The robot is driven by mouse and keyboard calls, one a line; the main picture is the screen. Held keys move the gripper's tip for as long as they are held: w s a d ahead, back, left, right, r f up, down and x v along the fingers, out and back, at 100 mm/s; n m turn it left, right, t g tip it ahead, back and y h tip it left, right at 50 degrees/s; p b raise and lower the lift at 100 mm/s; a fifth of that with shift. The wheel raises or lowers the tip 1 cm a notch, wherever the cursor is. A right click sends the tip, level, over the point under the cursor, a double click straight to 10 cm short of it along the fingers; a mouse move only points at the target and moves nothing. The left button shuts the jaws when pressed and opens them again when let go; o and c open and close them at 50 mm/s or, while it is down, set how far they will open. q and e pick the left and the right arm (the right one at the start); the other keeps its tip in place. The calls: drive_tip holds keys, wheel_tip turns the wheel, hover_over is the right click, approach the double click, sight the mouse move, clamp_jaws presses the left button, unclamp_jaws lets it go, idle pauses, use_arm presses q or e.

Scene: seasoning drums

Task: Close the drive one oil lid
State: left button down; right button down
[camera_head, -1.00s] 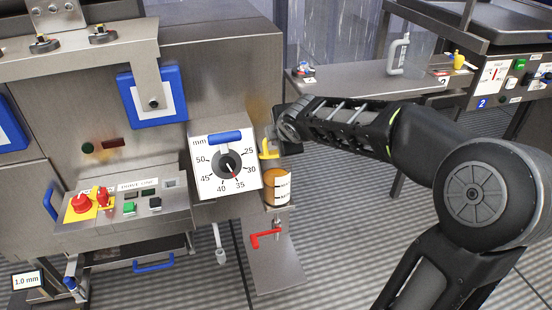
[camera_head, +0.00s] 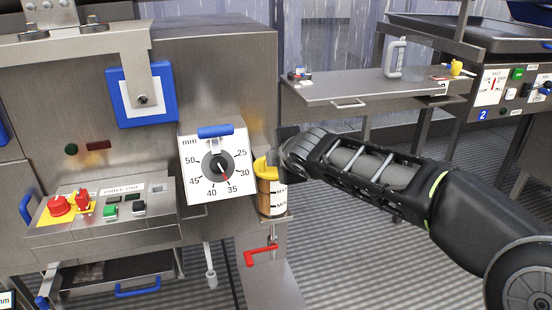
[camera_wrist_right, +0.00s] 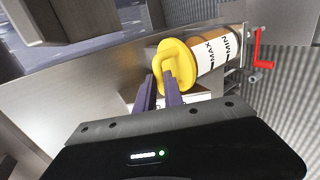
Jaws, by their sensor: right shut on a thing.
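The yellow oil lid (camera_head: 264,168) lies over the top of the oil jar (camera_head: 271,197), which holds brown oil and has a white MAX/MIN label. Whether it sits fully flush cannot be told. The wrist view shows the round yellow lid (camera_wrist_right: 180,58) against the end of the jar (camera_wrist_right: 218,58). My right gripper (camera_wrist_right: 161,88) has its two dark fingers at the lid's raised yellow handle and is shut on it. In the head view the gripper comes from the right, and its fingertips are mostly hidden. My left gripper is not in view.
The white dial panel (camera_head: 216,166) with a blue handle stands just left of the jar. A red crank (camera_head: 261,254) hangs below it. The drive one button panel (camera_head: 105,208) is at the left. A steel side table (camera_head: 345,88) stands behind my arm.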

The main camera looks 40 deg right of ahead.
drive_tip(key=shift+s+a+f, duration=0.1)
drive_tip(key=shift+s+f, duration=0.15)
drive_tip(key=shift+f, duration=0.55)
drive_tip(key=c, duration=1.5)
unclamp_jaws()
drive_tip(key=shift+s+r, duration=0.1)
drive_tip(key=shift+o, duration=0.2)
drive_tip(key=shift+r, duration=0.15)
drive_tip(key=p+v, duration=0.2)
drive_tip(key=v, duration=0.5)
drive_tip(key=shift+s+a+r+p, duration=0.2)
drive_tip(key=shift+r+p, duration=0.15)
drive_tip(key=shift+p, duration=0.05)
